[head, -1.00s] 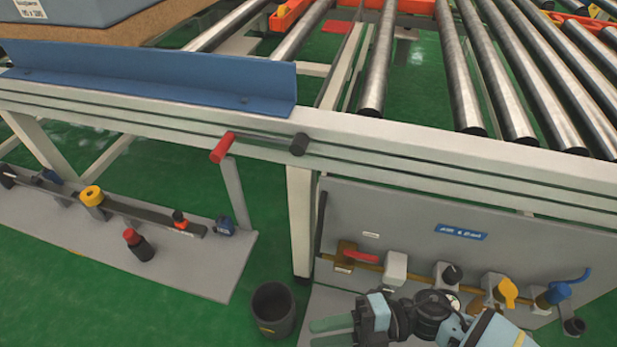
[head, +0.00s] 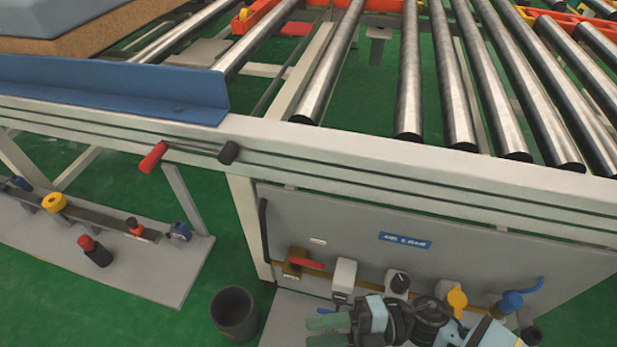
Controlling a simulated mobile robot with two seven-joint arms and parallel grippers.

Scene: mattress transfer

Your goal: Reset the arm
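My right gripper (head: 328,331) shows at the bottom of the head view, its greenish fingers pointing left, with the arm coming in from the lower right. Two fingers show with a narrow gap between them and nothing seen in it. It is in front of the grey control panel (head: 350,225) and right of the dark bucket (head: 234,314). My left gripper is out of view.
A roller conveyor (head: 400,158) with a white frame crosses the view, with a blue guard rail (head: 120,92) and a red-ended lever (head: 153,157). A mattress (head: 80,20) lies at upper left. A low shelf (head: 150,262) holds fittings. Green floor is open at lower left.

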